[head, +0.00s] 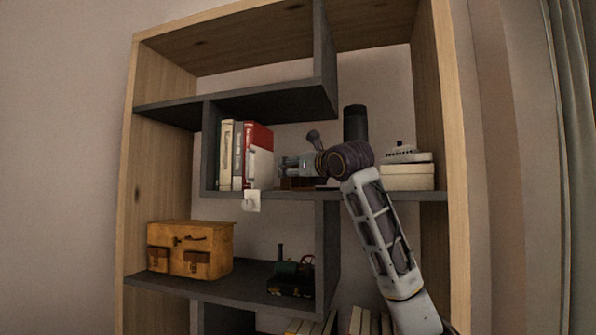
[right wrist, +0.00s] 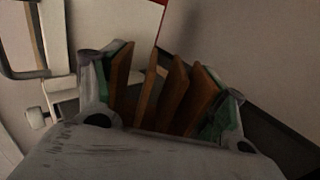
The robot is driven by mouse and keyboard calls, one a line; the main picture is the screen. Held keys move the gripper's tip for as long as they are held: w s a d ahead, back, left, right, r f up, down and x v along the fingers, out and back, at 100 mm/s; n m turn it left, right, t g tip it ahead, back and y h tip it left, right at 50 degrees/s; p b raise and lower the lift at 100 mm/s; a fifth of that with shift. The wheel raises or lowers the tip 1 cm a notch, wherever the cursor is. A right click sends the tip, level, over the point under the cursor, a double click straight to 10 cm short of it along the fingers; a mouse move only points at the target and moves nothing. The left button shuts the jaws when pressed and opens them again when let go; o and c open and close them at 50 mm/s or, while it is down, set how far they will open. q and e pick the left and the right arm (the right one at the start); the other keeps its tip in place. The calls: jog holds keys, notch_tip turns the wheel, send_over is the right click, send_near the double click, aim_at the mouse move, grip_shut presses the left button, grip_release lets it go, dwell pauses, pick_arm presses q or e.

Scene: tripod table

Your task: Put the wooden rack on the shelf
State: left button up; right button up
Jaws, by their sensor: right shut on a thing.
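The shelf (head: 448,120) is a tall wooden unit with dark grey boards. The wooden rack (head: 300,183) shows in the head view as a small brown piece at the middle compartment, just above its board. In the right wrist view the rack (right wrist: 150,88) shows several upright brown slats. My right gripper (head: 290,168) reaches into this compartment and is shut on the rack; its green-padded fingers (right wrist: 157,95) are on either side of the slats. My arm hides part of the compartment, and I cannot tell whether the rack touches the board. My left gripper is not in view.
White and red books (head: 258,150) stand just left of the gripper. A dark cylinder (head: 355,123) stands behind my wrist. A model ship on a pale box (head: 407,175) is at the right. A yellow case (head: 190,248) and a toy train (head: 291,278) sit below.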

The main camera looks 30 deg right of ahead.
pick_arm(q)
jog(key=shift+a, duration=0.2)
pick_arm(e)
jog(key=o, duration=1.1)
jog(key=shift+f, duration=0.1)
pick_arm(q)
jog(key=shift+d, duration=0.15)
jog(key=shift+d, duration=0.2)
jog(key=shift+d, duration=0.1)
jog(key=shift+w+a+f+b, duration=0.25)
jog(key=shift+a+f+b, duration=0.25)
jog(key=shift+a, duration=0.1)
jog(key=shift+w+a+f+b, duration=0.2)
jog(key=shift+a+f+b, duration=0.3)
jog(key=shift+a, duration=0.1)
pick_arm(e)
jog(key=shift+s+a, duration=0.15)
jog(key=shift+s, duration=1.85)
jog(key=shift+s+a, duration=0.2)
jog(key=shift+s, duration=1.85)
jog(key=shift+s+a, duration=0.15)
jog(key=shift+s, duration=1.85)
